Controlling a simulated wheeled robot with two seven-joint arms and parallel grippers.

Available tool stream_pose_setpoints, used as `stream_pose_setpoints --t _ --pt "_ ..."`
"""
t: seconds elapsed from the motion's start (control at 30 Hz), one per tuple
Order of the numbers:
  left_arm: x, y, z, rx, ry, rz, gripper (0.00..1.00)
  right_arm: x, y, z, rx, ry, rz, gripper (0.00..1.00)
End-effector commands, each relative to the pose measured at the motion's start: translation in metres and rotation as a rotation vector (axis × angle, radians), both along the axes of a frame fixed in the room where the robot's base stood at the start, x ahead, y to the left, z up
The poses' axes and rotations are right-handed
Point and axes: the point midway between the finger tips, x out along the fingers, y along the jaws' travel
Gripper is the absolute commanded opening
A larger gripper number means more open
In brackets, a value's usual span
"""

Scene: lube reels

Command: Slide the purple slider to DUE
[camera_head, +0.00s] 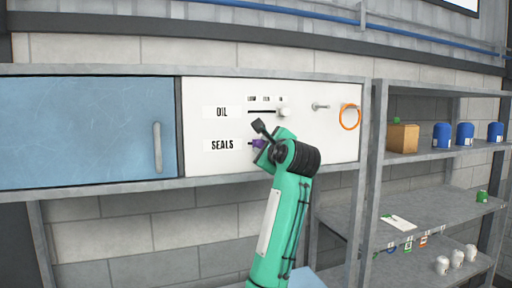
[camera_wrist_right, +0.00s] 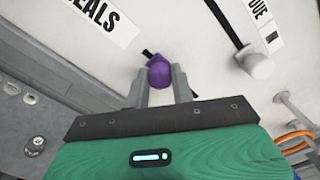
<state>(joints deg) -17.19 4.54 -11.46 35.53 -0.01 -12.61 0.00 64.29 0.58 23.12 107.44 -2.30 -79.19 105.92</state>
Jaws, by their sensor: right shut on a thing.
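The purple slider (camera_wrist_right: 159,72) is a small purple knob on a short dark track in the white panel (camera_head: 340,142), in the SEALS (camera_head: 222,145) row. In the head view the slider (camera_head: 258,143) shows only partly beside my gripper. My right gripper (camera_wrist_right: 160,88) is shut on it, with one grey finger on each side. A label (camera_wrist_right: 262,14) with letters that look like DUE is cut off at the wrist view's top right. It lies beyond the white knob's track. My arm hides part of the SEALS row in the head view. My left gripper is not in view.
A white knob (camera_head: 283,112) sits at the right end of the OIL (camera_head: 222,112) track above. A metal peg (camera_head: 320,106) and an orange ring (camera_head: 350,117) are to its right. A blue door (camera_head: 80,130) is at left, and shelves with a box (camera_head: 402,138) are at right.

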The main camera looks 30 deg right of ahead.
Motion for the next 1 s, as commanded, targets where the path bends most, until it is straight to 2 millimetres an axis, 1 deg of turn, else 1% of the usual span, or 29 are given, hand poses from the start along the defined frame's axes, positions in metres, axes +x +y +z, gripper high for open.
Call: stream_pose_setpoints --t 0.03,0.1,0.17,0.37,0.4,0.5,0.83,0.93,1.0 --pt "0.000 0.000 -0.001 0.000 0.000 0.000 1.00 -0.003 -0.011 0.001 0.002 -0.001 -0.006 0.00" --pt "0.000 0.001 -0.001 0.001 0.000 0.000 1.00 -0.006 -0.020 0.001 0.000 -0.002 -0.004 0.00" --pt "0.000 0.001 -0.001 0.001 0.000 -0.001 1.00 -0.006 -0.023 0.001 -0.001 -0.003 -0.003 0.00" --pt "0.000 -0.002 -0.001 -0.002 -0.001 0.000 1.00 -0.006 -0.022 0.000 0.000 -0.001 -0.002 0.00" --pt "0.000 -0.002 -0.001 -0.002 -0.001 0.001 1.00 -0.006 -0.022 0.000 0.000 -0.001 -0.002 0.28" --pt "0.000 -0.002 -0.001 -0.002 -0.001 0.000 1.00 -0.006 -0.021 0.000 0.000 -0.002 -0.001 0.46" --pt "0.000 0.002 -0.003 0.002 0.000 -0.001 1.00 -0.008 -0.021 0.000 -0.001 -0.003 -0.002 0.46" --pt "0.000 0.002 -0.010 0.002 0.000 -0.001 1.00 -0.016 -0.019 -0.001 -0.001 -0.005 -0.002 0.46" --pt "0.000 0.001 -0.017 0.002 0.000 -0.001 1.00 -0.026 -0.016 -0.002 -0.001 -0.007 -0.002 0.46"
